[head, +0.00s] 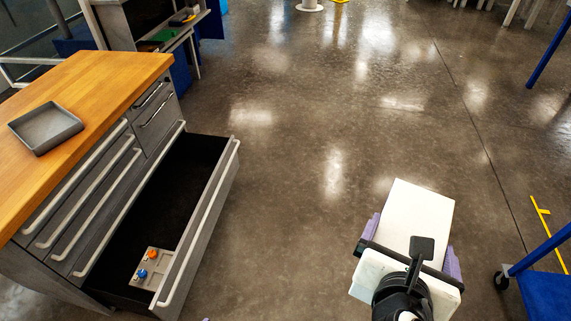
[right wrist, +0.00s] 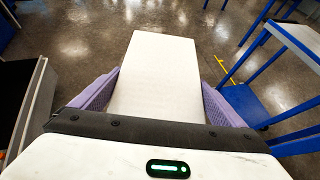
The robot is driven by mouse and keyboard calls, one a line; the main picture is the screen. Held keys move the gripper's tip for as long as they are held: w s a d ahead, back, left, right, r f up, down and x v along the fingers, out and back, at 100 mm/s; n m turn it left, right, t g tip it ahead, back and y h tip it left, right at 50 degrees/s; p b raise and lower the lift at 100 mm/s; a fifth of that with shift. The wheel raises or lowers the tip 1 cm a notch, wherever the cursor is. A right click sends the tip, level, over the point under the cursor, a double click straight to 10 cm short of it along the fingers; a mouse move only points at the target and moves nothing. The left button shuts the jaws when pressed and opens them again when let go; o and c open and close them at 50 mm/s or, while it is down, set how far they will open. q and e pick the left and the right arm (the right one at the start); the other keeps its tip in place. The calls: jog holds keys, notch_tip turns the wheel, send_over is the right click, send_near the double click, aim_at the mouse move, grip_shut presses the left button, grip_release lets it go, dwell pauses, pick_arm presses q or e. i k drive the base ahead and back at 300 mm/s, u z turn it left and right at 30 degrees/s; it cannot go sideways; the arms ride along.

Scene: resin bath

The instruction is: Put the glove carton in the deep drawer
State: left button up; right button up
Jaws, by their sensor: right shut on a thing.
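The glove carton (head: 420,207) is a plain white box. My right gripper (head: 409,239) is shut on it with purple fingers on its two sides, and holds it over the floor at the lower right of the head view. The carton (right wrist: 155,75) also fills the middle of the right wrist view, between the purple fingers (right wrist: 158,95). The deep drawer (head: 205,225) is the bottom one of the cabinet and stands pulled open, left of the carton and apart from it.
In the drawer's near end lies a grey block (head: 150,267) with orange and blue knobs. The wooden cabinet top (head: 95,80) bears a grey tray (head: 45,127). A blue wheeled cart (head: 545,285) stands at the right. The floor between drawer and carton is clear.

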aim_at(197, 197)
jog(key=i, duration=3.45)
jog(key=u, duration=0.85)
